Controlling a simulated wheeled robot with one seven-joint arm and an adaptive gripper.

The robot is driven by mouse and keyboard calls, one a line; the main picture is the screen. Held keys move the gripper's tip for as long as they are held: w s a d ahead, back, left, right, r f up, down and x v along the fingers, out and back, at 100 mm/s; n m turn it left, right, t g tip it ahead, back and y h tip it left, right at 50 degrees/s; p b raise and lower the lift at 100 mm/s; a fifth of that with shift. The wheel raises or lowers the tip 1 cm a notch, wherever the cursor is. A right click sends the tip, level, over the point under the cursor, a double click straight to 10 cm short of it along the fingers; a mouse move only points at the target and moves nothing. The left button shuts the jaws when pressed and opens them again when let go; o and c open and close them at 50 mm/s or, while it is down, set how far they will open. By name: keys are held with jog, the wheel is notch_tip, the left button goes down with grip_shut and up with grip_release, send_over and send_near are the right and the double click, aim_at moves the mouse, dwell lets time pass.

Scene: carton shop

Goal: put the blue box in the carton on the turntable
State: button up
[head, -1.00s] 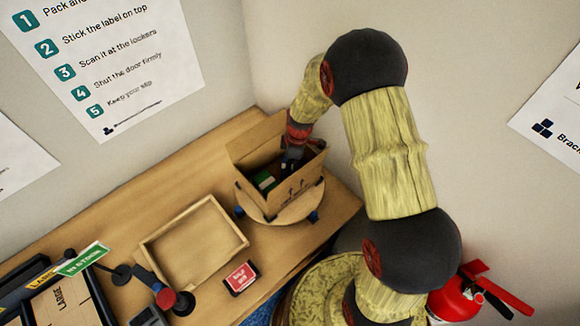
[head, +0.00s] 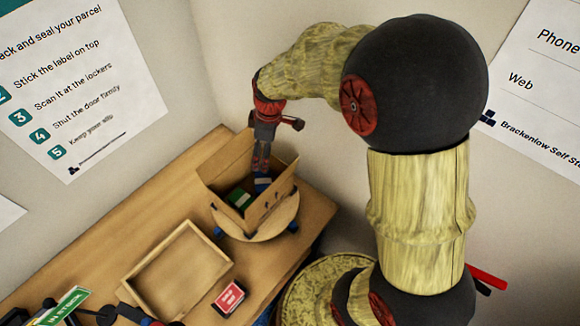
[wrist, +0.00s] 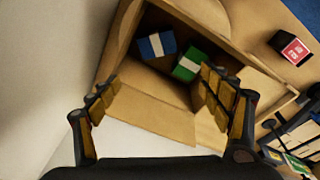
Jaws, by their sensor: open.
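The blue box (wrist: 157,46) lies inside the open carton (wrist: 140,118), next to a green box (wrist: 190,64) with a white band. In the head view the blue box (head: 263,183) shows just below my fingers, and the green box (head: 238,198) is to its left. The carton (head: 268,207) stands on the round wooden turntable (head: 245,232) with its flaps up. My gripper (wrist: 160,92) is open and empty above the carton, its fingers spread wide; in the head view it points down over the carton (head: 262,165).
An empty wooden tray (head: 150,290) lies on the table left of the turntable. A red and white labelled block (head: 229,298) sits near the table's front edge. Signs and dark stands crowd the lower left. Walls close in behind the turntable.

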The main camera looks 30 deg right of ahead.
jog(key=s+r+m+t+h, duration=0.1)
jog(key=s+r+m+t, duration=0.3)
jog(key=s+r+m, duration=0.6)
jog(key=s+r, duration=0.8)
jog(key=s, duration=0.3)
jog(key=shift+s+a+r+m, duration=0.3)
jog(key=shift+a+r+m, duration=0.05)
jog(key=shift+a+m, duration=0.05)
jog(key=shift+f+b, duration=0.7)
